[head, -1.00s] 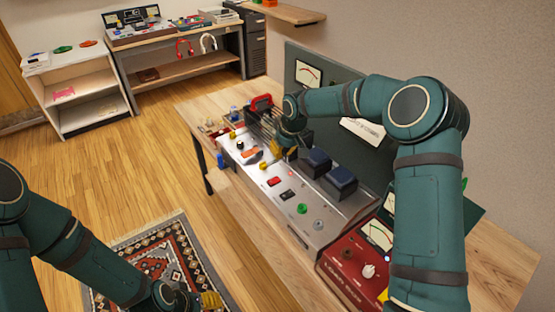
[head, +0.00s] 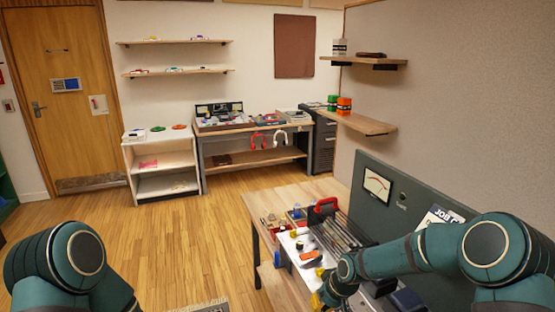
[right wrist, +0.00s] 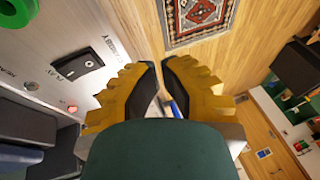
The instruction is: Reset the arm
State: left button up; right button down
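My right arm comes in from the right over the workbench (head: 290,190). My right gripper (head: 318,301) is low in the head view, beside the front part of the silver panel (head: 296,247), with a yellow finger showing. In the right wrist view its two yellow fingers with black pads (right wrist: 159,68) have a narrow gap between them. Floor and a small blue object show through the gap, and nothing appears held. My left arm is at the lower left of the head view. Its gripper is below the frame and hidden.
A red-handled case (head: 325,206) stands on the bench near a dark upright meter panel (head: 410,200). In the right wrist view a black rocker switch (right wrist: 78,64) and a red light (right wrist: 72,108) are close by. Open wooden floor (head: 180,240) lies left of the bench.

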jog(key=s+a+f+m, duration=0.1)
jog(key=s+f, duration=0.4)
jog(key=s, duration=0.7)
jog(key=s+a+f+m, duration=0.2)
jog(key=s+f, duration=0.3)
jog(key=s, duration=0.7)
jog(key=shift+s+a+f+m+g, duration=0.2)
jog(key=shift+s+m+g, duration=0.1)
jog(key=shift+m, duration=0.6)
